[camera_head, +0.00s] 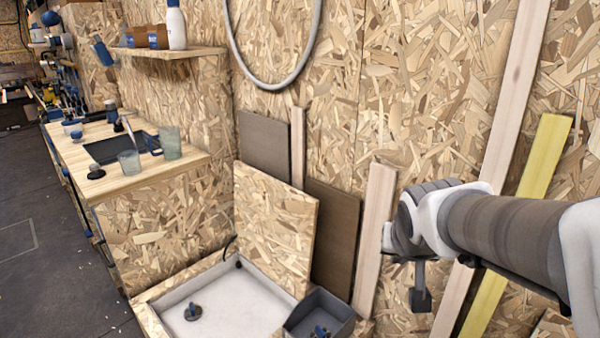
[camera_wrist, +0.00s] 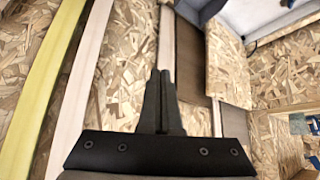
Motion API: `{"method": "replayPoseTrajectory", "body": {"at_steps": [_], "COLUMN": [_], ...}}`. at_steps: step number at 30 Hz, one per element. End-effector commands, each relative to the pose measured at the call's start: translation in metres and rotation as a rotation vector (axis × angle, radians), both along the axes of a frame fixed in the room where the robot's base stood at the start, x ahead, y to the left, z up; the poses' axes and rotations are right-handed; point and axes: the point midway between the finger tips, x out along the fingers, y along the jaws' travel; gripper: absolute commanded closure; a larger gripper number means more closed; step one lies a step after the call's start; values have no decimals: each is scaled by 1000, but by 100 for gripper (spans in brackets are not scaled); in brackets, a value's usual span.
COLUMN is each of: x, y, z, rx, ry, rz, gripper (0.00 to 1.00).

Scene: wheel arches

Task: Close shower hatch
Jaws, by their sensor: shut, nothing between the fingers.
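The shower hatch (camera_head: 275,225) is an OSB panel standing open, leaning near upright at the back of the shower tray (camera_head: 240,298). The white tray below it is uncovered. In the wrist view the hatch (camera_wrist: 227,62) shows at the upper right, with part of the tray (camera_wrist: 258,14) at the top. My gripper (camera_head: 420,298) is to the right of the hatch, in front of the wall planks, apart from the hatch. In the wrist view my gripper's fingers (camera_wrist: 160,85) are together and empty.
A grey bin (camera_head: 320,315) stands at the tray's right front corner. Wooden planks (camera_head: 375,235) and a yellow board (camera_head: 520,220) lean on the right wall. A counter (camera_head: 140,165) with cups stands left.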

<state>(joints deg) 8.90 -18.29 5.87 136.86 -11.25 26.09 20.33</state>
Motion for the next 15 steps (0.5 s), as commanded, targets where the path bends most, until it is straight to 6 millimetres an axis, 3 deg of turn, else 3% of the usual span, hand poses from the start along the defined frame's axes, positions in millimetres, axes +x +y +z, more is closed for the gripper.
{"method": "replayPoseTrajectory", "body": {"at_steps": [1, 6, 15], "x": [18, 69, 144], "y": [-3, -5, 4], "z": [-5, -29, -87], "rx": [9, 63, 264], "ry": [-13, -81, -191], "rz": [-13, -38, -61], "gripper": [100, 100, 100]}}
